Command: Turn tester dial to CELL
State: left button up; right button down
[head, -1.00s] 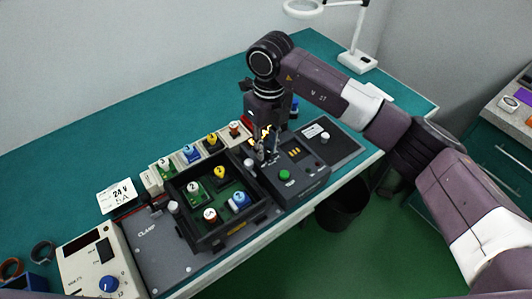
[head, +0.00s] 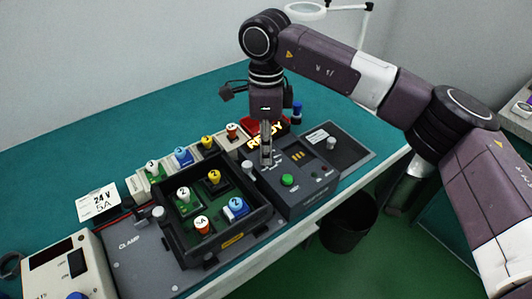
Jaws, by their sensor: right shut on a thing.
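My right gripper (head: 266,160) points straight down onto the left rear part of the tester's top. Its fingers look narrow from here and are shut on the dial, which they hide. The dial's pointer and the setting it points at cannot be read. My left gripper is not in view.
A black tray (head: 240,246) with several coloured-topped modules stands left of the tester. More modules line its rear edge. A clamp plate (head: 150,262) and a cream power supply (head: 62,262) are further left. A grey pad (head: 345,142) lies right.

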jog(key=shift+n, duration=0.5)
jog(key=shift+b, duration=0.3)
jog(key=c, duration=1.7)
grip_release()
jog(key=r, duration=1.2)
jog(key=shift+w, duration=0.25)
